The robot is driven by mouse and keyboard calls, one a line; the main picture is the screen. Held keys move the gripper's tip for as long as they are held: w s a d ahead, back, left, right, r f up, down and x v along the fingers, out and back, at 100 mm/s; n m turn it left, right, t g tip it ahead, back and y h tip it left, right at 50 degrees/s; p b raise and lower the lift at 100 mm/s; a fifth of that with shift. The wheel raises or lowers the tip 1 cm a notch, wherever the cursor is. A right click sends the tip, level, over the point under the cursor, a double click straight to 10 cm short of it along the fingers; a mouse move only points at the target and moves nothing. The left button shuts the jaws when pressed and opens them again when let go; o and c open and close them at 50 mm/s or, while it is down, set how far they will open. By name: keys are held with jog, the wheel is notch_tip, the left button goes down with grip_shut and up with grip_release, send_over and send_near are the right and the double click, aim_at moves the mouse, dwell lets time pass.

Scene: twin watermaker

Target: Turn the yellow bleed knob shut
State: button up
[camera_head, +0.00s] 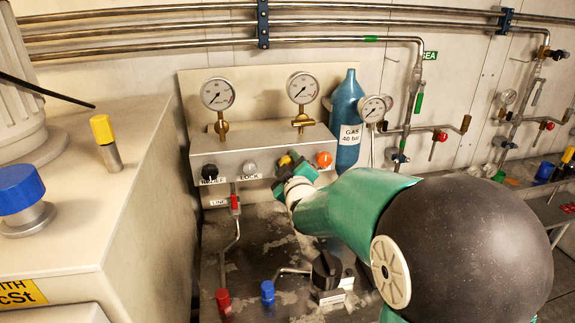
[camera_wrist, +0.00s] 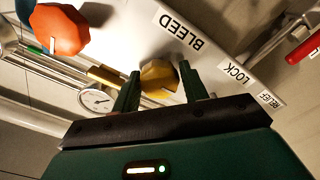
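The yellow bleed knob (camera_wrist: 158,78) is on the pale panel beside the BLEED label (camera_wrist: 181,29). In the wrist view it appears between the two green fingers of my gripper (camera_wrist: 158,82), which stand apart on either side of it. A narrow gap seems to show at each side, and I cannot tell whether a finger touches it. In the head view my gripper (camera_head: 291,171) is at the panel front (camera_head: 265,152), and only a bit of the yellow knob (camera_head: 285,160) shows past it. My gripper hides the BLEED label there.
An orange knob (camera_head: 323,159) sits close to the right of my gripper. The grey LOCK knob (camera_head: 250,167) and black RELIEF knob (camera_head: 210,172) are to its left. Two gauges (camera_head: 217,94) stand above the panel, with a blue gas bottle (camera_head: 347,110) behind. A black-handled valve (camera_head: 326,270) is below.

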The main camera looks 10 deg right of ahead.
jog(key=c, duration=0.6)
jog(key=shift+o, duration=0.2)
jog(key=shift+m, duration=0.4)
jog(key=m, duration=0.2)
jog(key=shift+m, duration=0.4)
jog(key=m, duration=0.3)
jog(key=shift+d+m, duration=0.1)
jog(key=shift+m, duration=0.3)
jog(key=m, duration=1)
jog(key=shift+m, duration=0.4)
